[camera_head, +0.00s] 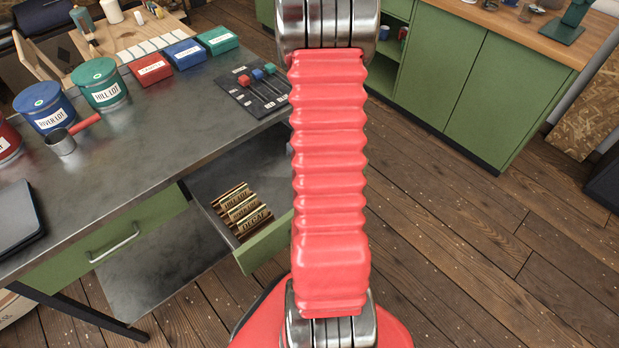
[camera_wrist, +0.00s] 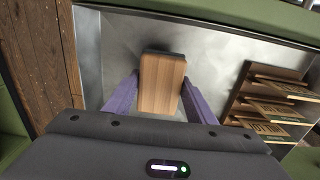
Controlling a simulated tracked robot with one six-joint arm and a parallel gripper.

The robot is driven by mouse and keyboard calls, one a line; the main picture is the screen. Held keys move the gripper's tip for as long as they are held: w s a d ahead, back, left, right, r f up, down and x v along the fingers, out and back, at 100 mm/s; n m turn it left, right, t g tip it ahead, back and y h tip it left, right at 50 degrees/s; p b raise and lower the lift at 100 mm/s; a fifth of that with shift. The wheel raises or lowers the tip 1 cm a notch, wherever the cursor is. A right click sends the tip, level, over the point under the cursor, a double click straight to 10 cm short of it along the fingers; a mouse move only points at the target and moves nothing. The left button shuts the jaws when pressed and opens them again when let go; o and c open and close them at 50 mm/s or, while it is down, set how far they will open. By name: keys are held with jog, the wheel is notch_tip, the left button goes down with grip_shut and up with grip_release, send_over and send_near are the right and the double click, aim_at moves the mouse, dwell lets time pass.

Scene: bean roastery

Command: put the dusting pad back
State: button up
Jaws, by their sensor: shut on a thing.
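The dusting pad (camera_wrist: 162,82), a wooden block with a dark layer at its far end, is held between the purple fingers of my gripper (camera_wrist: 160,90) in the wrist view. It is over the grey metal floor of the open drawer (camera_wrist: 112,45); I cannot tell whether it touches that floor. In the head view the green-fronted drawer (camera_head: 264,246) is pulled out from under the bench, and my red arm hides the gripper and the pad.
Wooden labelled stamps or plates (camera_head: 240,211) lie in the drawer, and they show right of the pad in the wrist view (camera_wrist: 268,103). The metal bench top (camera_head: 150,150) carries tins, small boxes, a scoop (camera_head: 62,142) and a dark board (camera_head: 254,91).

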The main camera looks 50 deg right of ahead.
jog(key=shift+f, duration=1.85)
jog(key=shift+f, duration=0.1)
jog(key=o, duration=1.1)
notch_tip(320, 180, up, 12)
jog(key=shift+r, duration=0.1)
